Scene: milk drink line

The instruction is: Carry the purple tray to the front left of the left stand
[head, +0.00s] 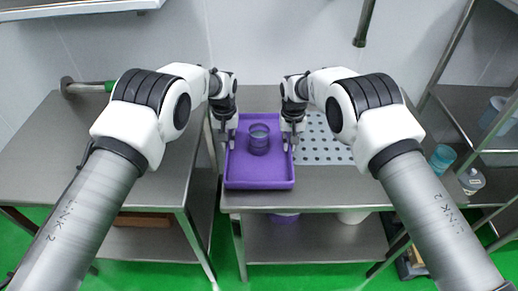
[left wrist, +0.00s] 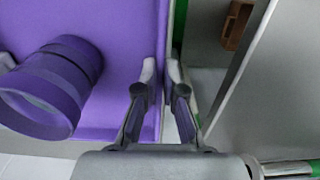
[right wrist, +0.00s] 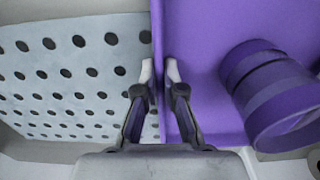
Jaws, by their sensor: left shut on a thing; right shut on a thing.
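The purple tray (head: 260,178) rests on or just above the middle steel stand, at its left part. A purple round container (head: 259,139) stands upright inside it, toward the back; it also shows in the left wrist view (left wrist: 50,88) and the right wrist view (right wrist: 272,92). My left gripper (head: 228,144) is shut on the tray's left wall. My right gripper (head: 290,146) is shut on the tray's right wall. In the wrist views the left fingers (left wrist: 161,72) and right fingers (right wrist: 160,72) straddle the rims. The left stand (head: 60,150) has a bare top.
A perforated plate (head: 322,145) lies right of the tray. A narrow gap separates the two stands. A green-ended pipe (head: 88,87) is at the left stand's back. A shelf on the right holds a blue cup (head: 442,158) and a clear bottle (head: 471,180).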

